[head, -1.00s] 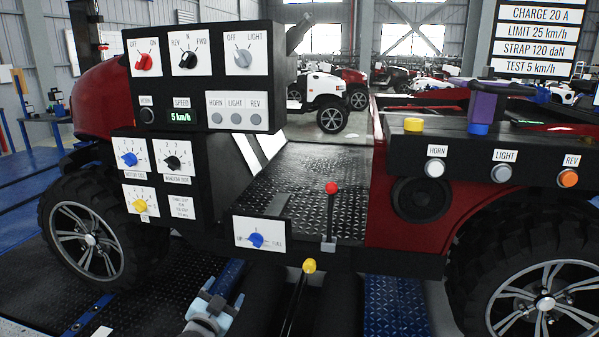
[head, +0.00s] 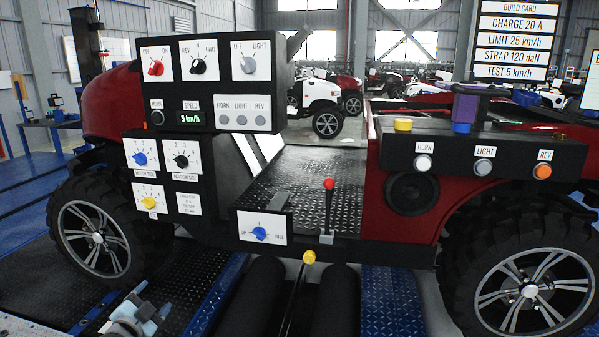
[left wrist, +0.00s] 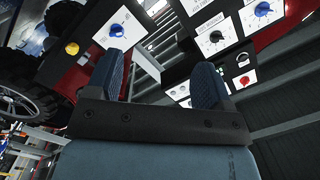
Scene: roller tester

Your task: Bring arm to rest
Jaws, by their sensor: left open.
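My left gripper (head: 140,318) is low at the lower left of the head view, in front of the vehicle and apart from it. In the left wrist view its two blue-grey fingers (left wrist: 157,82) stand apart with nothing between them. The red and black vehicle (head: 105,102) stands on the tester, with its control panel (head: 208,107) facing me. Parts of the vehicle's panels also show tilted in the left wrist view, beyond the fingers. My right gripper is in neither view.
Black rollers (head: 335,300) lie below the vehicle. Large wheels (head: 92,240) flank the step. The speed display (head: 196,118) reads 5 km/h. A build card (head: 519,42) hangs at the upper right.

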